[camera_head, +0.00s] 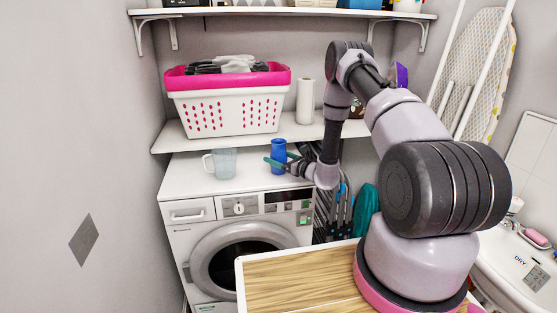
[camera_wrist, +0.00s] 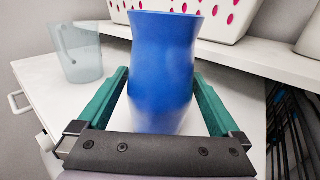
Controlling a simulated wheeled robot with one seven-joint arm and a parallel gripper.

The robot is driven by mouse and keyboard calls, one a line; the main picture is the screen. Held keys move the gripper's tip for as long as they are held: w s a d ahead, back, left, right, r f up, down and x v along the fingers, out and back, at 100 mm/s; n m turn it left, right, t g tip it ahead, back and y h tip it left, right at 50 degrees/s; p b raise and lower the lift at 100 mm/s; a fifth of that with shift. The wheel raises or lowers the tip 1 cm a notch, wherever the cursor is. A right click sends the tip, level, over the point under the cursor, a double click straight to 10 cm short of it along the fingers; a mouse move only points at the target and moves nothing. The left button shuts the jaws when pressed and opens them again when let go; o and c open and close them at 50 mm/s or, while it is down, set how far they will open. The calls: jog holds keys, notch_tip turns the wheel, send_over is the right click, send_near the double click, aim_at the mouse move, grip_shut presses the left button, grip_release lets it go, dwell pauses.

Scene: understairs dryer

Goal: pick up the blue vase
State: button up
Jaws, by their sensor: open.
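The blue vase (camera_head: 278,152) stands upright on top of the white dryer, near its right side. In the wrist view the vase (camera_wrist: 162,72) fills the middle, with its flared rim at the top. My gripper (camera_head: 279,163) has reached in from the right at the vase. In the wrist view its green fingers (camera_wrist: 164,88) are open, one on each side of the vase, with a visible gap on both sides. The vase's lower end is partly hidden behind the gripper's dark palm bar.
A clear pitcher (camera_head: 223,163) stands left of the vase on the dryer (camera_head: 180,180). A shelf (camera_head: 170,139) just behind and above holds a white and pink basket (camera_head: 228,107) and a paper roll (camera_head: 305,101). A wooden-topped surface (camera_head: 290,280) is in front.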

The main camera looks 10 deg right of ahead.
jog(key=shift+x, duration=0.95)
jog(key=shift+c, duration=0.3)
jog(key=shift+w, duration=0.1)
grip_shut()
